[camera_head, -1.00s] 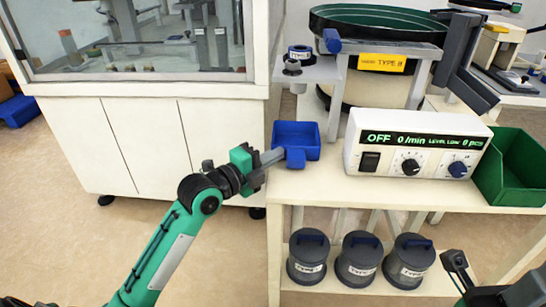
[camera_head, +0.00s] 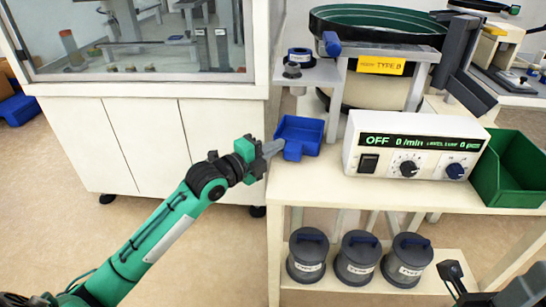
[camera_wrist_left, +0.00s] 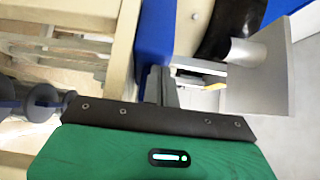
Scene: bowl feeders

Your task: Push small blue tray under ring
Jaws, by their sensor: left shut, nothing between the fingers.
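The small blue tray (camera_head: 304,129) sits on the left front part of the cream table, turned slightly, with its narrow tab toward my left gripper. My left gripper (camera_head: 274,148) is shut and empty at the tray's near left side, by the tab. I cannot tell for sure whether they touch. In the left wrist view the blue tray (camera_wrist_left: 153,35) is just beyond the shut fingers (camera_wrist_left: 160,85). A blue and dark ring (camera_head: 299,55) is behind the tray, above a small round piece. My right gripper (camera_head: 455,278) is at the bottom right, its jaws unclear.
The white control box (camera_head: 415,145) reads OFF and stands right of the tray. A green bin (camera_head: 512,170) is at the table's right. The bowl feeder (camera_head: 375,25) rises behind. Several lidded grey pots (camera_head: 358,258) stand on the lower shelf. A glass-fronted cabinet (camera_head: 150,90) is at left.

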